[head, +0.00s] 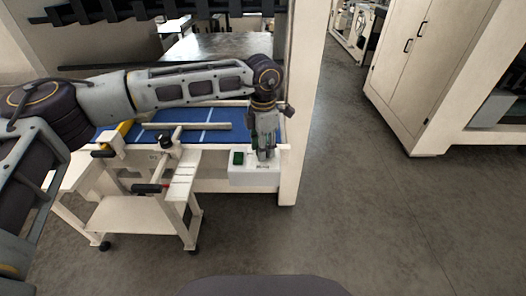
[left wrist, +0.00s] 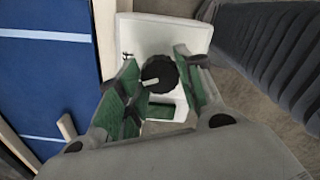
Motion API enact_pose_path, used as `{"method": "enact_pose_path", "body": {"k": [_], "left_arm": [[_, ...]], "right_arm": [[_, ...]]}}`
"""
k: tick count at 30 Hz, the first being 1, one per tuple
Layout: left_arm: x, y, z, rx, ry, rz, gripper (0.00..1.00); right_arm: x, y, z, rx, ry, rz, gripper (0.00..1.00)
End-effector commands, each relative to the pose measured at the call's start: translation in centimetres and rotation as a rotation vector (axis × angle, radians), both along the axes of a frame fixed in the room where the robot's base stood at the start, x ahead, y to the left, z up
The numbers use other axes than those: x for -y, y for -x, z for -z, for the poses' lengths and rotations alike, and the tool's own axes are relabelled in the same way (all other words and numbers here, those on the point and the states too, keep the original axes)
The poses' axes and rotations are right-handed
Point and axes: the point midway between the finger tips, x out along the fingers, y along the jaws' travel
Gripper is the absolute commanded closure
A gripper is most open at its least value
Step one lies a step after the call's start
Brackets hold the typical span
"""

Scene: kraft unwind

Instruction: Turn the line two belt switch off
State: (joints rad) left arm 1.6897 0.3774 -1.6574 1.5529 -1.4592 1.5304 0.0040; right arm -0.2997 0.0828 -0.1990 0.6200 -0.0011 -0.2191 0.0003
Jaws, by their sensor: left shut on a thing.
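The belt switch is a round black knob (left wrist: 160,70) with a pale pointer mark, on a white control box (head: 255,178) at the belt frame's right end. In the left wrist view, the box (left wrist: 165,35) fills the upper middle. My left gripper (head: 264,157) reaches down onto the box. Its green-padded fingers (left wrist: 157,74) are shut on the knob, one on each side. In the head view the gripper hides the knob. A green rectangle (head: 238,158) sits beside it on the box. My right gripper is not in view.
The blue belt (head: 190,133) with white cross lines lies left of the box. A cream wheeled cart (head: 130,212) with tools on it stands in front of the belt. A cream post (head: 301,130) rises just right of the box. The grey floor is clear further right.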

Motion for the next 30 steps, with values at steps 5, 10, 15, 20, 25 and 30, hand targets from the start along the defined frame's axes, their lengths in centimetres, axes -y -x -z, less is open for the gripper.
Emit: {"method": "enact_pose_path", "body": {"k": [5, 10, 15, 20, 25, 30], "left_arm": [[0.0, -0.1, 0.2, 0.003, 0.001, 0.135, 0.88], [-0.1, -0.1, 0.2, 0.002, 0.0, 0.253, 0.88], [0.0, -0.1, 0.1, 0.002, 0.0, 0.342, 0.88], [0.0, -0.1, 0.0, 0.002, -0.001, 0.394, 0.88], [0.0, -0.1, -0.1, 0.002, 0.0, 0.418, 0.88], [0.0, -0.1, -0.1, 0.002, 0.0, 0.422, 0.88]], "right_arm": [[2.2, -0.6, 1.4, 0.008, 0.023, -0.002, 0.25], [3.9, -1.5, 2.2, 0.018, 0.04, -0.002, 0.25], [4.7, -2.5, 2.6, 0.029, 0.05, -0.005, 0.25], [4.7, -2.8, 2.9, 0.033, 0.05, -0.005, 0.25], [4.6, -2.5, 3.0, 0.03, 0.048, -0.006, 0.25], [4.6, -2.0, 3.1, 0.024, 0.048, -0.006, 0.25]]}}
